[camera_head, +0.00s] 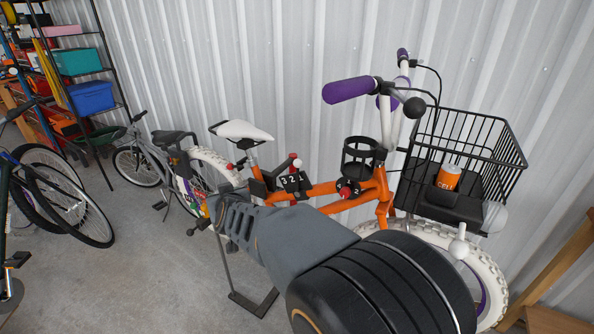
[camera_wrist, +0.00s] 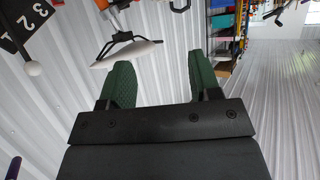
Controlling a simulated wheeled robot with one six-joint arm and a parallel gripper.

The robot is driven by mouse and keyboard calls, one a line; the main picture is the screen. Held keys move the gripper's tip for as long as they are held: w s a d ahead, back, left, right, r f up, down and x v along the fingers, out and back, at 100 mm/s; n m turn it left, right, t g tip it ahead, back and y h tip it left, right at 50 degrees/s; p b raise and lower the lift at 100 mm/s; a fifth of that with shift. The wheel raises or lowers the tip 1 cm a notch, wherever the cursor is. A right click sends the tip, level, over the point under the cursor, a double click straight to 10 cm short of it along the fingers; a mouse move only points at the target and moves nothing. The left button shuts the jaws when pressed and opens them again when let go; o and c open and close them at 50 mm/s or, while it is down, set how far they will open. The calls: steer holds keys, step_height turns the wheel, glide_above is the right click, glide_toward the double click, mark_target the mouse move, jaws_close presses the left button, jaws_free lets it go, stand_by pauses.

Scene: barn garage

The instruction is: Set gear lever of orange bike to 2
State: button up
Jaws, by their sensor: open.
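The orange bike (camera_head: 325,188) stands along the metal wall. On its frame is a black plate (camera_head: 291,182) with white digits 3, 2, 1, and a gear lever with a white ball knob (camera_head: 297,164) stands above the plate's right part; I cannot tell exactly which digit it marks. In the wrist view the plate (camera_wrist: 22,28) and the white knob (camera_wrist: 33,68) are at the upper left, outside my jaws. My gripper (camera_wrist: 160,75) is open and empty, its green fingers apart. In the head view my arm hides the fingers and part of the bike.
The white saddle (camera_head: 242,130) also shows near one finger in the wrist view (camera_wrist: 125,53). A second dial marked 2 (camera_head: 353,191), a cup holder (camera_head: 360,158) and a wire basket (camera_head: 462,150) are on the right. Other bikes (camera_head: 68,195) and shelves (camera_head: 88,97) stand left.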

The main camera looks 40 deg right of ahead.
steer(key=d+f+m+h+b, duration=0.1)
steer(key=d+m+h+b, duration=0.15)
steer(key=d+h, duration=0.45)
steer(key=m+g+h, duration=0.4)
steer(key=g+h, duration=0.1)
glide_toward(297, 164)
steer(key=x, duration=1.3)
steer(key=shift+w+d+f+b, duration=0.1)
steer(key=shift+w+f+b, duration=0.15)
steer(key=shift+f+b, duration=0.15)
jaws_close()
steer(key=shift+d, duration=0.1)
